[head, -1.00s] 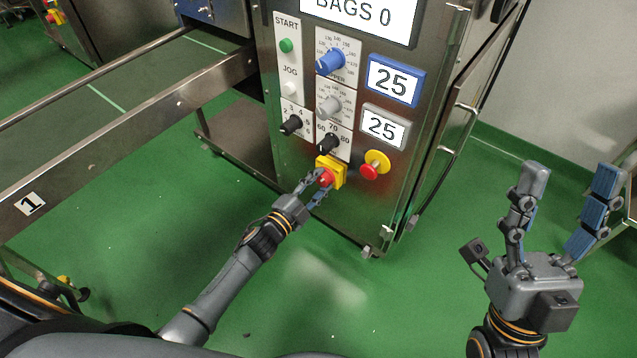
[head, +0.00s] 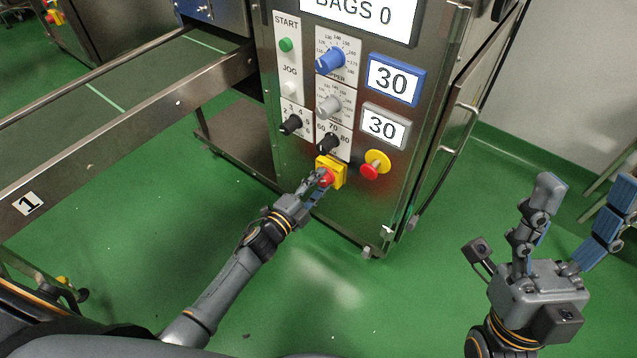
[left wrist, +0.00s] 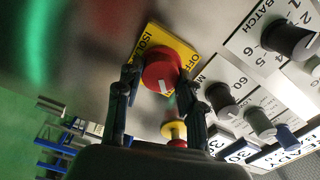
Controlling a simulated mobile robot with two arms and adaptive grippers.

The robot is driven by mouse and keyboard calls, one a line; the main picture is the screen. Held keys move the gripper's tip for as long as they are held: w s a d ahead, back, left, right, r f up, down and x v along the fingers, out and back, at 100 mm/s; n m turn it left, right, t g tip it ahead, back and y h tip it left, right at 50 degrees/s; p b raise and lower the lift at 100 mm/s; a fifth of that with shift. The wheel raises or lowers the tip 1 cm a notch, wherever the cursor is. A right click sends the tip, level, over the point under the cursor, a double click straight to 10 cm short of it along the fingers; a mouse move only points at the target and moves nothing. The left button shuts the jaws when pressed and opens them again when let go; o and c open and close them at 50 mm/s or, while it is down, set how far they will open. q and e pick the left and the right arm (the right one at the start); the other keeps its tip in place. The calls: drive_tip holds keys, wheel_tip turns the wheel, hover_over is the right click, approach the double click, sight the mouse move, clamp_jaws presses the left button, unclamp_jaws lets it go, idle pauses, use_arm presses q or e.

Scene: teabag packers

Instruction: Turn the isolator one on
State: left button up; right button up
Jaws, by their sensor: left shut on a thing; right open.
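The isolator is a red rotary knob on a yellow plate (head: 338,171) at the bottom of the steel control panel. In the left wrist view the red knob (left wrist: 160,74) sits between my two left fingers, with a white mark on its face. The yellow plate there (left wrist: 178,48) reads "ISOL…" and "OFF", partly covered by the knob. My left gripper (head: 319,181) is shut on the red knob; the fingers hide part of it in the head view. My right gripper (head: 578,215) is open and empty at the right, away from the panel.
A red emergency button on a yellow collar (head: 376,164) is just right of the isolator. Black dials (head: 328,143), a grey dial, a blue dial and two displays reading 30 (head: 393,80) are above. A conveyor (head: 130,122) runs at the left. Green floor is clear in front.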

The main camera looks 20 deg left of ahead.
use_arm(q)
drive_tip(key=o, duration=1.2)
drive_tip(key=shift+s, duration=0.15)
drive_tip(key=shift+s+a+f, duration=0.1)
drive_tip(key=shift+s+a, duration=0.05)
drive_tip(key=shift+s, duration=0.2)
drive_tip(key=v, duration=1.1)
